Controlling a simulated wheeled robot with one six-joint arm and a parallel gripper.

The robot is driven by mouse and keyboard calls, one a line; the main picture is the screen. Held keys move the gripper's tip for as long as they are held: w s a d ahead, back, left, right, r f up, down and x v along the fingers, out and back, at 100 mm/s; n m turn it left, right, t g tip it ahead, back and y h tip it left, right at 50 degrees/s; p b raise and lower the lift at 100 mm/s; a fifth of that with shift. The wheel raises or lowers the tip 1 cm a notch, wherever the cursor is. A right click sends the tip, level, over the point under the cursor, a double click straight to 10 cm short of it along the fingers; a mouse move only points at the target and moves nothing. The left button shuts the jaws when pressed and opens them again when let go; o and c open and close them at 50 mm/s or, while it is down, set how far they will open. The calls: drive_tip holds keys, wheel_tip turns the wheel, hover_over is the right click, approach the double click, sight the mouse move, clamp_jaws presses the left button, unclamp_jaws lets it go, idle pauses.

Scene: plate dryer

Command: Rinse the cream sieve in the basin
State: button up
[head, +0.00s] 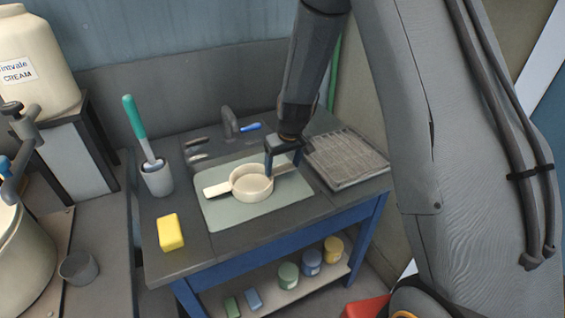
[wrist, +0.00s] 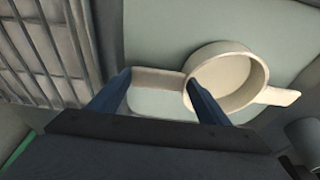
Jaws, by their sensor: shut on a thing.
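The cream sieve (head: 252,184) is a shallow round cup with a flat arm on each side. In the head view it is over a pale green rectangle (head: 235,219) set in the worktop, which seems to be the basin; I cannot tell whether it touches the surface. My gripper (head: 283,165) points down at the sieve's right side and is shut on one arm. In the wrist view the sieve (wrist: 228,78) is right of centre, and its left arm runs between my fingertips (wrist: 158,78). The basin surface (wrist: 200,25) lies behind it.
A grey tap (head: 229,123) with a blue lever stands behind the basin. A ribbed drying rack (head: 347,160) is at the right. A yellow sponge (head: 170,232) lies front left, and a pot (head: 157,180) holds a green-handled brush. Jars stand on the lower shelf.

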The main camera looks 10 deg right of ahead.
drive_tip(key=shift+f+b, duration=2.75)
drive_tip(key=shift+f, duration=0.65)
drive_tip(key=shift+w, duration=0.1)
